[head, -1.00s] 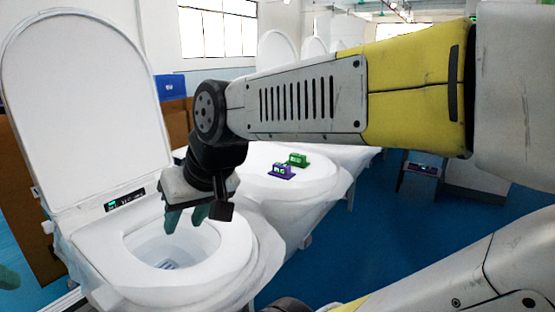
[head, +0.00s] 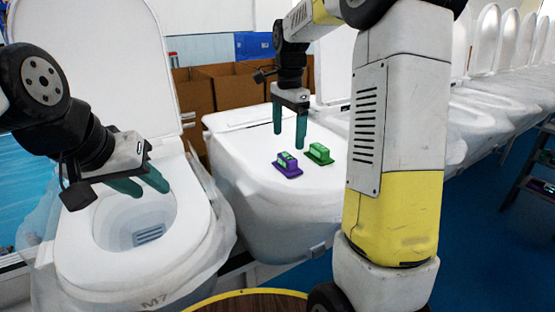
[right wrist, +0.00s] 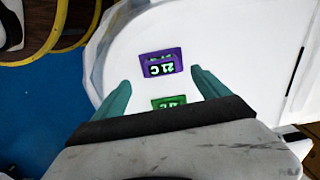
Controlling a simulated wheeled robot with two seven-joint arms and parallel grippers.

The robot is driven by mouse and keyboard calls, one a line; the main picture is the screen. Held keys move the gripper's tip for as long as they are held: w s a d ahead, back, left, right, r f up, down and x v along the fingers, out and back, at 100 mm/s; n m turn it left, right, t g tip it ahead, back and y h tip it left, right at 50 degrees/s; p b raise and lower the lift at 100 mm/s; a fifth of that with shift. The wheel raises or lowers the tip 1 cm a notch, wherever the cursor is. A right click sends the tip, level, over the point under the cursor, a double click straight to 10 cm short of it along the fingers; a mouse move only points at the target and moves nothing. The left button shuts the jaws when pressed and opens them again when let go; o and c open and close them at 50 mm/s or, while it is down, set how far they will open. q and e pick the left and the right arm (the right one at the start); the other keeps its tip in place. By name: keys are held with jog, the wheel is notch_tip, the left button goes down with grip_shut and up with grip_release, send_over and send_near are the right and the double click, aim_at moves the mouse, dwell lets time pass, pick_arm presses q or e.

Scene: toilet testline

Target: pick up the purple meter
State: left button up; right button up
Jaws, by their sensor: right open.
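The purple meter (head: 287,164), a small block with a display, stands on the white closed lid of the middle toilet. It also shows in the right wrist view (right wrist: 162,64), ahead of and between the fingertips, reading "21 C" upside down. A green meter (head: 319,153) stands just right of it and shows partly hidden by my gripper in the right wrist view (right wrist: 168,102). My right gripper (head: 290,131) is open and empty, pointing down above the lid, just behind the meters. My left gripper (head: 150,188) is open and empty above the left toilet's bowl.
The left toilet (head: 75,247) has its lid raised. A row of more toilets (head: 490,95) runs back right. Cardboard boxes (head: 223,90) stand behind. A round yellow-edged wooden top (head: 250,302) is at the front.

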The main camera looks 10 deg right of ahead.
aim_at(287, 156)
jog(key=shift+w+d+f, duration=0.15)
jog(key=shift+w+f, duration=0.15)
jog(key=shift+f, duration=0.1)
notch_tip(287, 156, down, 8)
jog(key=shift+r, duration=0.25)
jog(key=c, duration=1.6)
jog(key=shift+r, duration=0.1)
